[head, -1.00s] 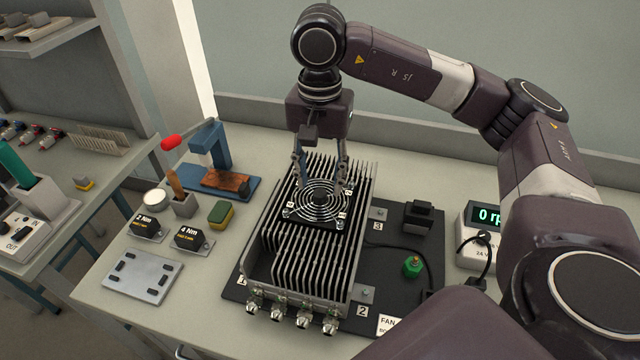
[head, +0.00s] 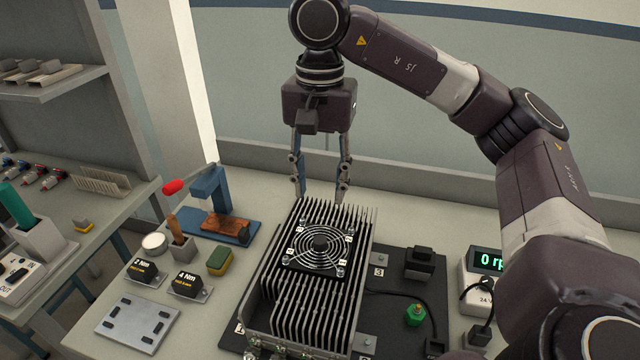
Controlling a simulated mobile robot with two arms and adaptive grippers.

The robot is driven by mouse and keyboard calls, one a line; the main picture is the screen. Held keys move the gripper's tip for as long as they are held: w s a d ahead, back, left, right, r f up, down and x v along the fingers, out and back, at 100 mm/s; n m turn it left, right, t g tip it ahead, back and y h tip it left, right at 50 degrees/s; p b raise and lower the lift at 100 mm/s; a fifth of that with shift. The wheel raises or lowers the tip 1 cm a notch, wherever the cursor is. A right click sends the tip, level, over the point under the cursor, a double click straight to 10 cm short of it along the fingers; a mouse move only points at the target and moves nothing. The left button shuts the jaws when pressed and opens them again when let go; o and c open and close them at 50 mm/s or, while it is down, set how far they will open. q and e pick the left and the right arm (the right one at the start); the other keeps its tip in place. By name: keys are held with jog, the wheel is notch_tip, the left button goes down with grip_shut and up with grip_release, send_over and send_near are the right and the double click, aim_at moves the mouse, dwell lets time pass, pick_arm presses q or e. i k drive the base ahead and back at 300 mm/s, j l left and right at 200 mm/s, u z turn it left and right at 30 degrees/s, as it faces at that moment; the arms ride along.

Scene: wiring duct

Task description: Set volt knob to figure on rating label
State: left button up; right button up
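My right gripper (head: 321,193) hangs fingers-down at the far end of the finned heatsink (head: 318,275), with its two fingers apart and nothing between them. A black fan with a round wire guard (head: 320,246) sits on top of the heatsink, clear of the fingers. A box with a green readout showing "0 rp" (head: 487,261) stands at the right, partly hidden by my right arm. It bears small print that seems to read 24 V. I cannot make out a volt knob or a rating label for certain. My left gripper is not in view.
A black board (head: 400,290) under the heatsink carries a green plug (head: 414,314) and a black block (head: 419,263). Left of it are a blue press (head: 211,195), a yellow-green sponge (head: 219,261), two torque blocks (head: 187,284) and a slotted plate (head: 137,323). A shelf unit stands far left.

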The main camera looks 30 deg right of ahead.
aim_at(486, 279)
jog(key=k+j, duration=1.2)
jog(key=k, duration=0.1)
